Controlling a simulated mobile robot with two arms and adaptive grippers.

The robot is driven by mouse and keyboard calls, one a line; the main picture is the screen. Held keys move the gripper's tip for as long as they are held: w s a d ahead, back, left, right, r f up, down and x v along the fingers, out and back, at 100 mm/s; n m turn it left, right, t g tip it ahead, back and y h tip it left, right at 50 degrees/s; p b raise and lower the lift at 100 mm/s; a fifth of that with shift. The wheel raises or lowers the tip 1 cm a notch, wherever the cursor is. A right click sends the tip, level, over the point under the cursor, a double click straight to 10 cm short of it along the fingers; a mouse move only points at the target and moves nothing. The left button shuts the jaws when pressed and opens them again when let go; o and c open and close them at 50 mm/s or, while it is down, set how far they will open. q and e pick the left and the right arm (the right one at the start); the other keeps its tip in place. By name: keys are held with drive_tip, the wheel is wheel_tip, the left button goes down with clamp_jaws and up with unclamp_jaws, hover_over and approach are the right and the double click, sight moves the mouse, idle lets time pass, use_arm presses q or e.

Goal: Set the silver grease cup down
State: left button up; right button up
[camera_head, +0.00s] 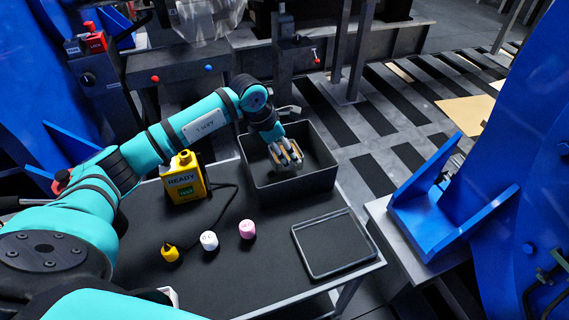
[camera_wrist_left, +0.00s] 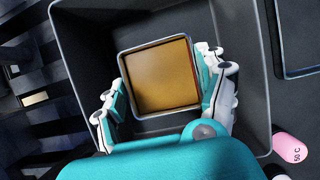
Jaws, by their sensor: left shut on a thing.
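My left gripper (camera_head: 287,154) is over the dark grey open bin (camera_head: 318,182) on the black table. It is shut on the silver grease cup (camera_head: 284,158), which looks small and partly covered by the fingers there. In the left wrist view the cup (camera_wrist_left: 162,76) is square, with a thin silver rim and an amber face. A finger is on its left and another on its right, and the bin's inside surrounds it. I cannot tell whether the cup touches the bin floor. My right gripper is not in view.
A yellow READY box (camera_head: 184,181) with a cable stands left of the bin. A yellow (camera_head: 170,252), a white (camera_head: 209,240) and a pink (camera_head: 247,229) small piece stand in front. A shallow black tray (camera_head: 334,271) lies at right. Blue machine frames flank the table.

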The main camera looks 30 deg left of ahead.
use_arm(q)
wheel_tip(320, 180, down, 4)
drive_tip(key=shift+r, duration=0.1)
drive_tip(key=shift+f, duration=0.2)
drive_tip(key=o, duration=1.2)
drive_tip(key=shift+c, duration=0.2)
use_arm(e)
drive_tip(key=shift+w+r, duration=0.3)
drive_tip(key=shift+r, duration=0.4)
use_arm(q)
drive_tip(key=shift+r, duration=0.1)
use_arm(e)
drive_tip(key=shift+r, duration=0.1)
use_arm(q)
drive_tip(key=v, duration=1.2)
drive_tip(key=shift+p, duration=0.4)
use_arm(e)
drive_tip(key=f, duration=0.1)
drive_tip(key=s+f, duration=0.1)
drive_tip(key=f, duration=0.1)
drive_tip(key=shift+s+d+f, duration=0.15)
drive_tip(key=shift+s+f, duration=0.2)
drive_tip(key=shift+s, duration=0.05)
